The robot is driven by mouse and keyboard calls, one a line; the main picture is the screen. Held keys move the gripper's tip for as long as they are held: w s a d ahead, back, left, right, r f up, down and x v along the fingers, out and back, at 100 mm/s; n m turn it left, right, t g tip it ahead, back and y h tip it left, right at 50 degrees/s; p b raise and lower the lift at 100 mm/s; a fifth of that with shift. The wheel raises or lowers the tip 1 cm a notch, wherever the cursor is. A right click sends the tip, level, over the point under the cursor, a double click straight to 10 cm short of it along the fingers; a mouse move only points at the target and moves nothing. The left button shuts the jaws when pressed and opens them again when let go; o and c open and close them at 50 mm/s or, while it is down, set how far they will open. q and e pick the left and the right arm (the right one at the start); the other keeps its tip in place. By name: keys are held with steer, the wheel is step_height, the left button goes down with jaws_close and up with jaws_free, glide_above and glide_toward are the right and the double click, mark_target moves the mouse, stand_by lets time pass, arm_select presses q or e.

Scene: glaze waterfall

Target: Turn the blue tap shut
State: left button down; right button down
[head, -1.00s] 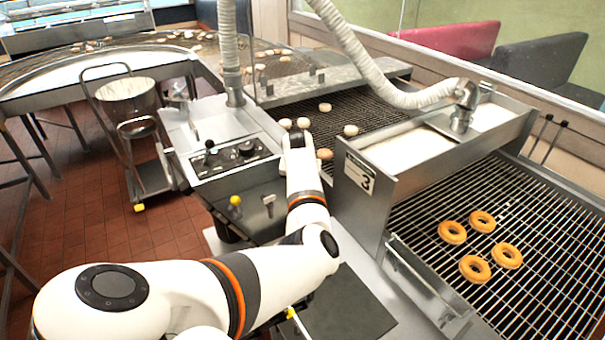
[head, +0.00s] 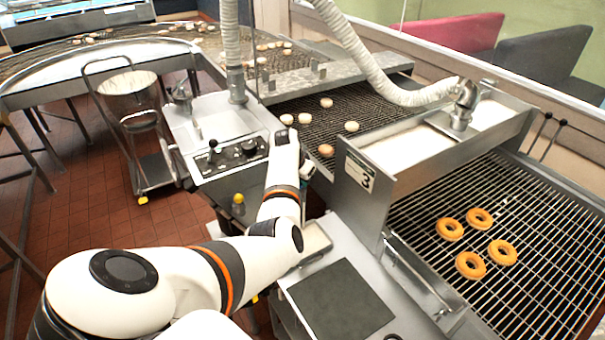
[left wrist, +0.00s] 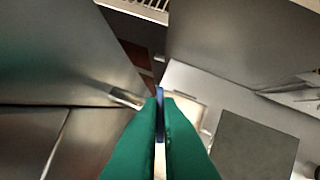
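A narrow blue piece, apparently the blue tap's handle (left wrist: 159,98), stands between the green fingers of my left gripper (left wrist: 160,104) in the left wrist view. The fingers are close together, one on each side of it, and look shut on it. The rest of the tap is hidden by the fingers. In the head view my left forearm reaches to the front of the machine beside the control box, and it hides the fingers and the tap. My right gripper is not in view.
A control box (head: 232,158) with knobs and a yellow knob (head: 238,199) stand left of my forearm. Right of it are a dark flat panel (head: 340,300), the metal trough marked 3 (head: 362,183) and a wire rack (head: 540,250) with several doughnuts (head: 470,264).

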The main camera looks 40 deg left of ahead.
arm_select(q)
steer(key=c, duration=1.6)
jaws_free()
steer(key=shift+b+v, duration=1.95)
steer(key=shift+v, duration=4.05)
steer(key=shift+s+f, duration=0.1)
